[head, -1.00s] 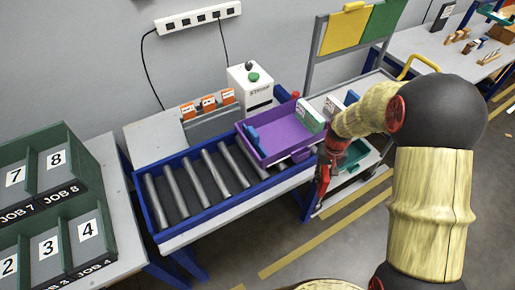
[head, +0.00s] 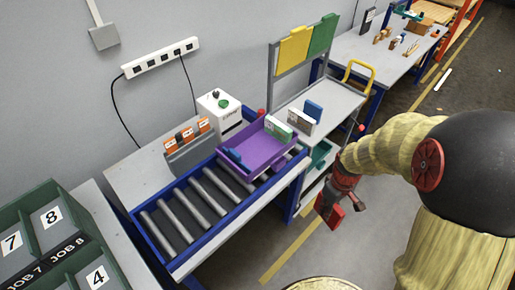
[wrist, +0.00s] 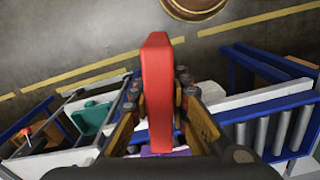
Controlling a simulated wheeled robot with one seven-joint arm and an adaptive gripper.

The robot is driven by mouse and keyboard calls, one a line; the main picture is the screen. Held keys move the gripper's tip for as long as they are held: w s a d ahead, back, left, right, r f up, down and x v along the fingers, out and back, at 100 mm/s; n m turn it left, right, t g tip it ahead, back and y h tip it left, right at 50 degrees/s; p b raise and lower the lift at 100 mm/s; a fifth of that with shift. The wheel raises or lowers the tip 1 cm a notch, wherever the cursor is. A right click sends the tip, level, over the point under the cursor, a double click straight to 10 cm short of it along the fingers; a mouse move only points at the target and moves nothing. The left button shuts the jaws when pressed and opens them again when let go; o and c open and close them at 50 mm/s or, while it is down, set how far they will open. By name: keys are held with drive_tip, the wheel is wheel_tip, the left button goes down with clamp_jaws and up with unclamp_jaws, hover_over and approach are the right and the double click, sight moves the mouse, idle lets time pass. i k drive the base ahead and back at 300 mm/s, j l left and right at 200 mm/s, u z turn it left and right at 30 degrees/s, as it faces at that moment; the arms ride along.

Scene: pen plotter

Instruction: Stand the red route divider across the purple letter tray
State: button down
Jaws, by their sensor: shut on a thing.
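The purple letter tray (head: 262,147) sits on the far end of the roller conveyor in the head view. A blue piece (head: 234,155) lies in its left side and a green-and-white box (head: 278,128) stands by its back right side. My gripper (head: 333,208) hangs to the right of the tray, out over the floor and apart from it. It is shut on the red route divider (wrist: 158,90), which stands out between the fingers in the wrist view. A sliver of purple, likely the tray, shows low in the wrist view (wrist: 165,153); the rest is hidden.
The roller conveyor (head: 168,232) has blue rails. Behind it are a white box with a green button (head: 218,112) and an orange-labelled rack (head: 188,140). A cart (head: 335,98) with boxes stands to the right. A green job rack (head: 45,230) is at the left.

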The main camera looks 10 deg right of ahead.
sight(268, 144)
drive_tip(key=i, duration=1.45)
